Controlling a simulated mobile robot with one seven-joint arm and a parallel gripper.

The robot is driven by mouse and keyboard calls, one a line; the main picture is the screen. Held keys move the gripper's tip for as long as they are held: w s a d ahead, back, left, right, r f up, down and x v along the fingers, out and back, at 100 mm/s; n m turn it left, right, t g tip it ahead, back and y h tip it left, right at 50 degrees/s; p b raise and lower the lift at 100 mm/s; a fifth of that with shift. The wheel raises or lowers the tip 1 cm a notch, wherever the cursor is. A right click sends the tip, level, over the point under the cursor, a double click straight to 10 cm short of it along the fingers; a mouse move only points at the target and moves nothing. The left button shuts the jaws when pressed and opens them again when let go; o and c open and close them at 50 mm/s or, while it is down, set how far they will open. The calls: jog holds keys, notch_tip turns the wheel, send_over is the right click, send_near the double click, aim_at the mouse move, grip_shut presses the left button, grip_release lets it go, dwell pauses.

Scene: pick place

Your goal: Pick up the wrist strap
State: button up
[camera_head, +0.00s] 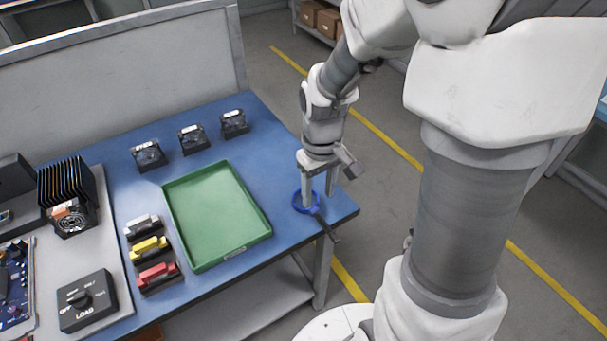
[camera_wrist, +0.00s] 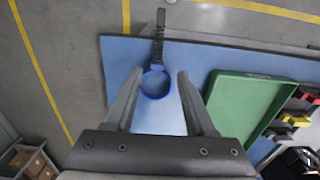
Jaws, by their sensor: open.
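The wrist strap (camera_head: 296,205) is a blue loop with a dark coiled cord, lying on the blue table mat near its right front corner. The cord (camera_head: 328,230) runs toward the table's front edge. In the wrist view the blue loop (camera_wrist: 155,84) lies between my two open fingers, with the cord (camera_wrist: 160,40) leading away past the table edge. My gripper (camera_head: 320,197) points down over the loop, open, with a finger in front of part of it. In the wrist view my gripper (camera_wrist: 158,80) holds nothing. I cannot tell whether the fingers touch the strap.
An empty green tray (camera_head: 216,214) lies left of the strap. Black fans (camera_head: 192,138) stand behind it. White, yellow and red connector pieces (camera_head: 150,250) and a black LOAD switch box (camera_head: 87,300) are further left. The table's right edge is close to my gripper.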

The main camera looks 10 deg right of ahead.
aim_at(318, 215)
notch_tip(318, 215, down, 8)
jog(key=shift+w+d+r+b, duration=0.15)
jog(key=shift+r+b, duration=0.05)
jog(key=shift+b, duration=0.8)
grip_shut()
